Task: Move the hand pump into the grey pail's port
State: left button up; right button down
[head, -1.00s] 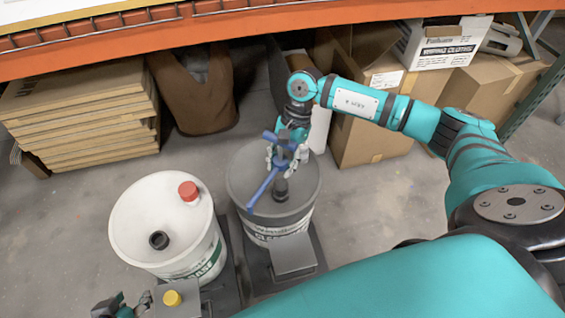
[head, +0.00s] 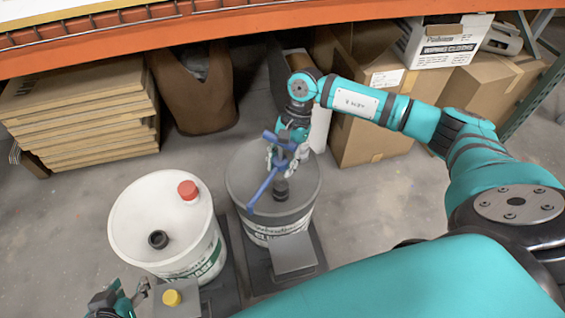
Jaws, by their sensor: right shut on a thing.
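The blue hand pump (head: 263,188) is in my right gripper (head: 282,154), which is shut on it above the grey pail (head: 240,180). The pump's spout slants down to the left over the lid. A dark round port fitting (head: 281,191) shows on the lid, just below and right of the pump. I cannot tell whether the pump touches it. My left gripper (head: 138,298) is at the bottom left edge, partly cut off, below the white pail. Its jaw opening is not clear.
The white pail (head: 135,220) stands left of the grey one, with a red cap (head: 188,190) and a black port (head: 158,239). A yellow cap (head: 171,298) sits on a grey block in front. Stacked boards (head: 85,110) and cardboard boxes (head: 370,140) stand behind.

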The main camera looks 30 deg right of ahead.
jog(key=c, duration=0.9)
grip_release()
jog(key=v, duration=1.2)
